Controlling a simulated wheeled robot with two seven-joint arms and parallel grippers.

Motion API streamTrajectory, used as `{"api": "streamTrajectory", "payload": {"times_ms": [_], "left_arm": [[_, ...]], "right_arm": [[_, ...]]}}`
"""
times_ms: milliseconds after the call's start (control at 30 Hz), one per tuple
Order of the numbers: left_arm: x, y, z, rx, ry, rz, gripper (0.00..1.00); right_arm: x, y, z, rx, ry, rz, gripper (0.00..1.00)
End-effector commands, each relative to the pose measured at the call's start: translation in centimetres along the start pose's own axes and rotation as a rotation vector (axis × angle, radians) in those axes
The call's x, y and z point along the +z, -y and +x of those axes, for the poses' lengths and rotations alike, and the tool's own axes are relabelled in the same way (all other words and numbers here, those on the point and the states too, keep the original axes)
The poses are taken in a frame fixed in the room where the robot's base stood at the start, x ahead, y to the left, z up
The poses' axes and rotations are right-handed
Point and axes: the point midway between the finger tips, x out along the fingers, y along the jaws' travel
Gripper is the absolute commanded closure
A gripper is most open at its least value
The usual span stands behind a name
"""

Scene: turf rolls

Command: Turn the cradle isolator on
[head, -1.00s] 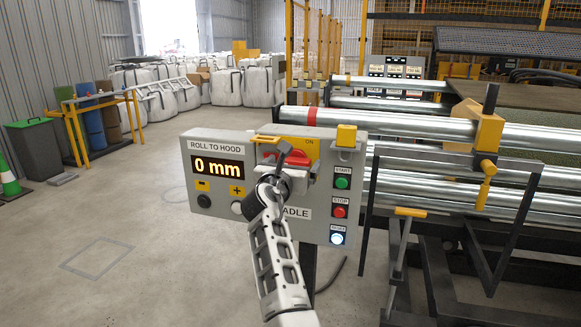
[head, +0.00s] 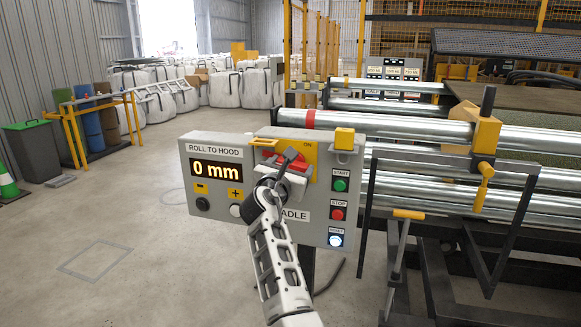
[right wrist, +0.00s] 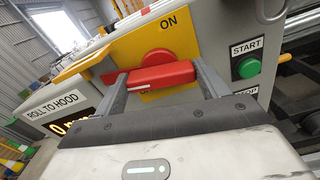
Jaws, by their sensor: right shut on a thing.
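The grey control box (head: 215,215) shows ROLL TO HOOD, a 0 mm display (head: 217,170) and a partly covered label ending in "ADLE". On its yellow plate (head: 309,155), marked ON at the upper right, sits the isolator's red handle (right wrist: 163,76). My right gripper (head: 287,160) is at the handle. In the right wrist view, its two fingers (right wrist: 163,88) stand on either side of the red handle and are shut on it. The gripper hides part of the handle in the head view, so its exact angle is hard to tell. My left gripper is not in view.
Green START (head: 341,185), red STOP (head: 338,214) and a lit white button (head: 335,240) line the box's right side. Steel rollers (head: 400,127) and a dark frame (head: 368,215) stand close on the right. The floor (head: 110,225) at left is open.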

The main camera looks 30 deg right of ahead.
Motion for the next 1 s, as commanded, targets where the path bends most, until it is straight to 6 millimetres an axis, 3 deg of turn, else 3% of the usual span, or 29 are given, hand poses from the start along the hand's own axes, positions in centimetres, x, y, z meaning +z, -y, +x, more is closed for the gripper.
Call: {"api": "streamTrajectory", "payload": {"times_ms": [1000], "left_arm": [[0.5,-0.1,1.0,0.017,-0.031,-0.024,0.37]], "right_arm": [[-0.4,0.2,0.0,-0.002,-0.001,0.955,0.5]]}}
